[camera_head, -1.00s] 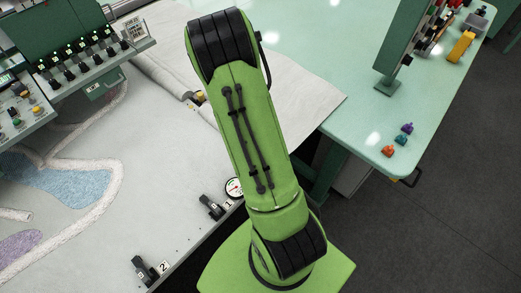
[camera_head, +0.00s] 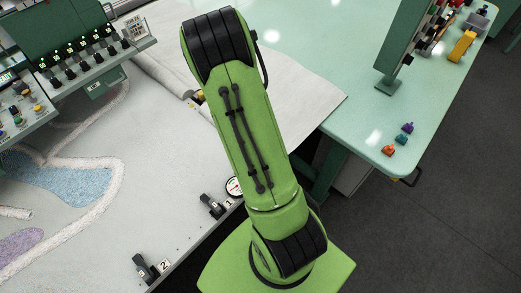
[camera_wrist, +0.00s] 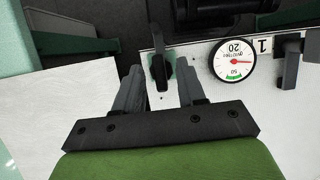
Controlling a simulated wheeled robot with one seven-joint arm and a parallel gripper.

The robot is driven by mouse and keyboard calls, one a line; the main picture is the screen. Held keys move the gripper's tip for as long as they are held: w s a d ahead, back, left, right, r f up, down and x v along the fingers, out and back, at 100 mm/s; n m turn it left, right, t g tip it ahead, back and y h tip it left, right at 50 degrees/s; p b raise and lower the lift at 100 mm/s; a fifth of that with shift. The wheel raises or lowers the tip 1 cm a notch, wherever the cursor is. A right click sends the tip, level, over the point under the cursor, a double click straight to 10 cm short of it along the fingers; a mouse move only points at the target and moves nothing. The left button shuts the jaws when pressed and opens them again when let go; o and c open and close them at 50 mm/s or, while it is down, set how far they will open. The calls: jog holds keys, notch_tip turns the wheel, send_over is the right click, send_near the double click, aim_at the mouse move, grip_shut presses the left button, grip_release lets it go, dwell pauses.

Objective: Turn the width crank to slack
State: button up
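A black lever-like handle (camera_wrist: 159,68) on a small green base, which I take for the width crank, shows in the wrist view on the pale frame rail. A round white dial gauge (camera_wrist: 233,62) with a red needle and a green band sits right of it; it also shows in the head view (camera_head: 233,187), partly behind my arm. My gripper (camera_wrist: 159,78) is open, with one grey finger on each side of the handle and gaps visible. Contact and depth cannot be told. My gripper is hidden behind my green arm in the head view.
A black clamp (camera_wrist: 291,62) beside a "1" label is right of the gauge. Two numbered clamps, one (camera_head: 212,206) near the gauge and another (camera_head: 144,268), line the cloth's edge in the head view. A control panel (camera_head: 80,60) is upper left; a green table (camera_head: 330,85) is right.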

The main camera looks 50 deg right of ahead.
jog(key=p+v, duration=0.3)
jog(key=v, duration=1.2)
jog(key=shift+w+r, duration=0.2)
jog(key=shift+r, duration=0.15)
